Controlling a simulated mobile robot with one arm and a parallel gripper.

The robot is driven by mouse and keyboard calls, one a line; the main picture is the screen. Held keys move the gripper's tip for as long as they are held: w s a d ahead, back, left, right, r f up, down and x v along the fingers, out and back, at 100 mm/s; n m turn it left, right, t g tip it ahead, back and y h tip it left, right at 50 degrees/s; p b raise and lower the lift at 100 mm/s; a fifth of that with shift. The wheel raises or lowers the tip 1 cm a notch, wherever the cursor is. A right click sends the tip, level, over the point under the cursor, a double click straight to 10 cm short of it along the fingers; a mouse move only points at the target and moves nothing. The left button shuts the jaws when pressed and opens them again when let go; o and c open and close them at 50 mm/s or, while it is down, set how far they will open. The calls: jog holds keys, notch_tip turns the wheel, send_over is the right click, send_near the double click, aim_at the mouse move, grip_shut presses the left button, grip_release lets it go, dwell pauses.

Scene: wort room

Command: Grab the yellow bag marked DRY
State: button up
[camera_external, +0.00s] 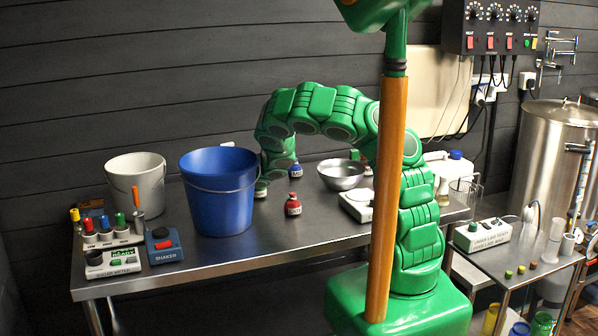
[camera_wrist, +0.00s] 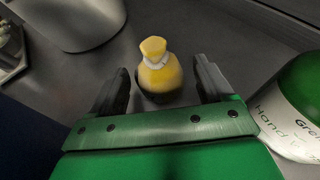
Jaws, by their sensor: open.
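A small yellow bag (camera_wrist: 160,78) with a pale tie round its neck stands upright on the metal table in the wrist view. No marking on it can be read from this side. My gripper (camera_wrist: 161,68) is open, with one dark finger on each side of the bag. Gaps show between the bag and both fingers, so it is not clasped. In the external view my arm bends down behind the blue bucket (camera_external: 218,190); the bucket and arm hide the gripper's fingers, and I cannot make out the yellow bag there.
A metal bowl (camera_external: 342,174) stands farther right on the table. A red bag (camera_external: 293,205) and a blue bag (camera_external: 296,171) stand near the arm. The front middle table is clear.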

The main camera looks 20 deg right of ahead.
jog(key=shift+x, duration=0.9)
